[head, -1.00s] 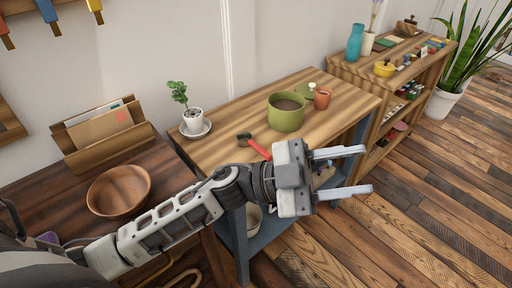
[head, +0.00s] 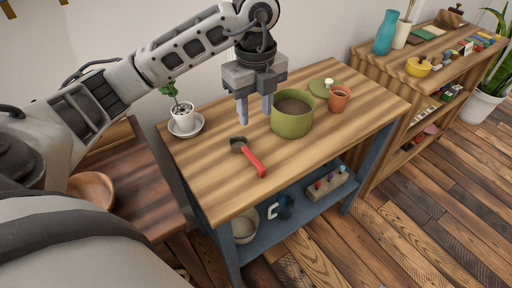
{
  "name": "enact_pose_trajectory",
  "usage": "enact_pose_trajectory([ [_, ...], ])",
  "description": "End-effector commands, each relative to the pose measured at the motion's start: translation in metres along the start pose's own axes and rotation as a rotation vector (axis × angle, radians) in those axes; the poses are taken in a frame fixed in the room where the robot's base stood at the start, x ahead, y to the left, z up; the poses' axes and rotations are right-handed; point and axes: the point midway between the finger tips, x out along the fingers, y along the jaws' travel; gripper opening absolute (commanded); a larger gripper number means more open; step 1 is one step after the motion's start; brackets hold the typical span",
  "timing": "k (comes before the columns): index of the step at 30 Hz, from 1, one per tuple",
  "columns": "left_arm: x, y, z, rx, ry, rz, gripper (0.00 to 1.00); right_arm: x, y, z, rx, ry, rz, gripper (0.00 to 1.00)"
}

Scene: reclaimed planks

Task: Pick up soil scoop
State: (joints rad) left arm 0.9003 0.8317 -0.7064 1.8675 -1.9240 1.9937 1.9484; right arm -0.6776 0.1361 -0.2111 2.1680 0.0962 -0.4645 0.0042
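The soil scoop (head: 253,160) lies on the wooden top of the potting table (head: 205,190). It has a dark scoop head at the upper left and a red handle pointing to the lower right. My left gripper (head: 254,115) points down above the table, just behind the scoop and beside the green pot. Its two fingers are apart with nothing between them. It is not touching the scoop. My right gripper is not in the head view.
A green pot (head: 291,124) of soil stands right of the gripper, with a terracotta pot (head: 339,99) beyond it. A white potted plant (head: 182,119) on a saucer stands at the left. A wooden bowl (head: 92,190) sits on the left cabinet. The table's front is clear.

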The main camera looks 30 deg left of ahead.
Motion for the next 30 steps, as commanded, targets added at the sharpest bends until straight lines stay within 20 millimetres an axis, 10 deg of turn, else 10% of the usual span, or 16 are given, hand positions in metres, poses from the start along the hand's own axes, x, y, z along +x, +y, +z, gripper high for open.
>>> enact_pose_trajectory([
  [9,0.068,0.001,-0.001,0.003,0.005,0.002,0.4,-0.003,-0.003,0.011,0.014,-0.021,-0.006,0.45],
  [30,0.136,0.004,-0.002,0.003,0.004,-0.002,0.4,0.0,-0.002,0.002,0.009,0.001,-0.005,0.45],
])
